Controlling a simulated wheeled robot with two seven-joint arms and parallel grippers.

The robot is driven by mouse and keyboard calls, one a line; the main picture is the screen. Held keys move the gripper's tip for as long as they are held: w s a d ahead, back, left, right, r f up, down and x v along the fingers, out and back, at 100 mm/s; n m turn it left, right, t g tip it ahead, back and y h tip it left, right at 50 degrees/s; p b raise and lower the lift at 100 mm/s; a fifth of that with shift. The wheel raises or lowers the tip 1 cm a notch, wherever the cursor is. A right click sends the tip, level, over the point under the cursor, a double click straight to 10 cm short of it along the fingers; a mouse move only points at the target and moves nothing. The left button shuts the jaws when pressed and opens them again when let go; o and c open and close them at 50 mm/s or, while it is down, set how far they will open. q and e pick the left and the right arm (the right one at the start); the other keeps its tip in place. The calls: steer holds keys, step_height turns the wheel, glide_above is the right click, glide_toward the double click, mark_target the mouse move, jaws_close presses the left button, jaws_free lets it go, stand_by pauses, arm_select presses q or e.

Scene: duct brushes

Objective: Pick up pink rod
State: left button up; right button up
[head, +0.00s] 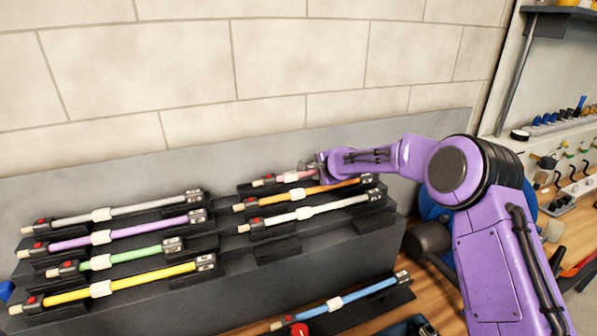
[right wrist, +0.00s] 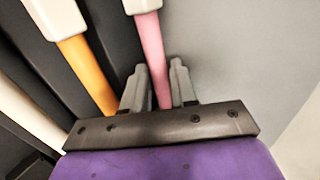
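The pink rod (head: 277,179) lies at the top of the right-hand group on the black stepped rack, its white collar near its middle. My right gripper (head: 312,170) is at the right part of this rod, hiding its right end. In the right wrist view the pink rod (right wrist: 152,50) runs between the two grey fingers of my right gripper (right wrist: 160,75). The fingers are close together on either side of it, with hardly any gap. The rod still lies along its rack step. My left gripper is out of view.
An orange rod (head: 290,195) lies just below the pink one, with a white rod (head: 320,208) below that. Grey, purple, green and yellow rods (head: 120,285) lie on the left. A blue rod (head: 345,300) lies in front. A grey panel (head: 400,125) stands close behind.

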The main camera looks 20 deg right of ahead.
steer(key=shift+s, duration=0.1)
steer(key=shift+d, duration=0.1)
jaws_close()
